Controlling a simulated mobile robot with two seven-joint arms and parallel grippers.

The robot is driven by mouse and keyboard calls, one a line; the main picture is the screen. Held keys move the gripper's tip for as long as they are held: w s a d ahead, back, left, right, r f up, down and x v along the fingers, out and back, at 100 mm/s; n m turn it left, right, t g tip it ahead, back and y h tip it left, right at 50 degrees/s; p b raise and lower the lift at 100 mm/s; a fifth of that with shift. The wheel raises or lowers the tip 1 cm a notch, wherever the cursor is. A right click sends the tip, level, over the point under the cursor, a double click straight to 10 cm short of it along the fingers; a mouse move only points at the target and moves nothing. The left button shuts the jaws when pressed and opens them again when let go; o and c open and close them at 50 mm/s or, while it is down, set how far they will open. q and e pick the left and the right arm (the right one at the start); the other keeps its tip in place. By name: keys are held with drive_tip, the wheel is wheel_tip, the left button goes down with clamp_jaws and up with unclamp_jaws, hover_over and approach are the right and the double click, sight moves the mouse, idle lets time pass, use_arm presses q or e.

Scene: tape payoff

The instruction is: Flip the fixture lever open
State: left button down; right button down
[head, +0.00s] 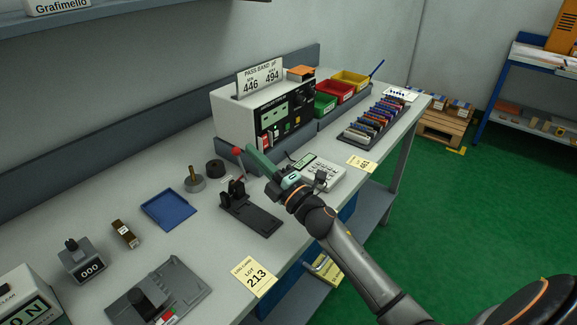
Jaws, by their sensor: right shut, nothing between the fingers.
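The black fixture (262,218) lies on the bench in the middle of the head view, with a black upright block at its back end. A lever with a red ball knob (237,151) stands roughly upright at that end. My right gripper (252,151) is shut and empty. Its fingertips are just right of the red knob in the picture; I cannot tell whether they touch it. My left gripper is out of view.
Behind the gripper stands a white tester (232,112) with a pass band sign. A keypad meter (318,172) lies right of the gripper. A blue tray (168,208) and a grey fixture (185,280) lie to the left. A yellow lot card (254,277) lies near the front edge.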

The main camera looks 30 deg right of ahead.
drive_tip(key=s+d+r, duration=0.2)
drive_tip(key=s+r, duration=0.1)
drive_tip(key=s, duration=0.6)
drive_tip(key=shift+s, duration=0.1)
